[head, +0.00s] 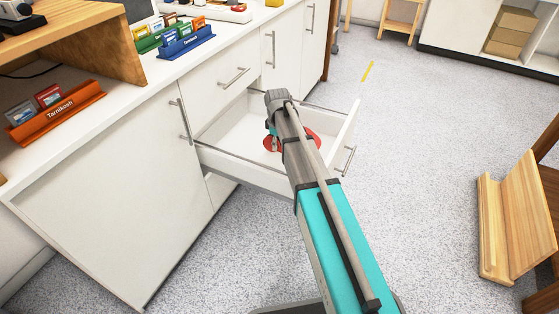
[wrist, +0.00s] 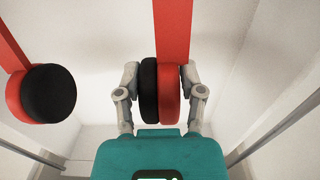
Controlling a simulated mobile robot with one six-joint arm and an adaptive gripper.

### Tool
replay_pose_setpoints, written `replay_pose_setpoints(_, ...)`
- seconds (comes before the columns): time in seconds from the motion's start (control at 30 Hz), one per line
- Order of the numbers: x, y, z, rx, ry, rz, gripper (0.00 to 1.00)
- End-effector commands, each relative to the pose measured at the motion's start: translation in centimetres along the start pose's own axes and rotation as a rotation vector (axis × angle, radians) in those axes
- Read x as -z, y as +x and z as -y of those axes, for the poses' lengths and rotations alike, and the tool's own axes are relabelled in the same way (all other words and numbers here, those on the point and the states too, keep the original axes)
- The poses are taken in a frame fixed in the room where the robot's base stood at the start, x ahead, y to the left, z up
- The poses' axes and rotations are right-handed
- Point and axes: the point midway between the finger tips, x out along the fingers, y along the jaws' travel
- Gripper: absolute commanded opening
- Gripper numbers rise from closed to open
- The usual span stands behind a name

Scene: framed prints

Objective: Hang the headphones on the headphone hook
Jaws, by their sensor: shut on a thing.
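The headphones are red with black ear pads, and they lie in the open white drawer (head: 222,131). In the wrist view, the red headband (wrist: 173,30) runs up from one ear cup, and the other ear cup (wrist: 48,93) is at left. My gripper (wrist: 163,85) is shut on the near ear cup, with one finger on each side of it. In the head view, my arm covers most of the headphones; only red parts (head: 271,143) show beside it. The headphone hook cannot be made out in either view.
The drawer stands pulled out of a white cabinet (head: 120,210), its walls close around my gripper. Orange (head: 56,117), green and blue card holders stand on the counter. A wooden piece (head: 522,220) is at right. The speckled floor beyond the drawer is clear.

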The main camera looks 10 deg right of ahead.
Motion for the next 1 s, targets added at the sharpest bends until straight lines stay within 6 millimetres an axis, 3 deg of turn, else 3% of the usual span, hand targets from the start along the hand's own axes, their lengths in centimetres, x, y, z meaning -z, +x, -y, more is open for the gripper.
replay_pose_setpoints(0.13, 0.0, 1.6, 0.0, 0.0, 0.0, 0.0, 0.0)
replay_pose_setpoints(0.73, 0.0, 2.1, 0.0, 0.0, 0.0, 0.0, 0.0)
replay_pose_setpoints(1.0, 0.0, 4.0, 0.0, 0.0, 0.0, 0.0, 0.0)
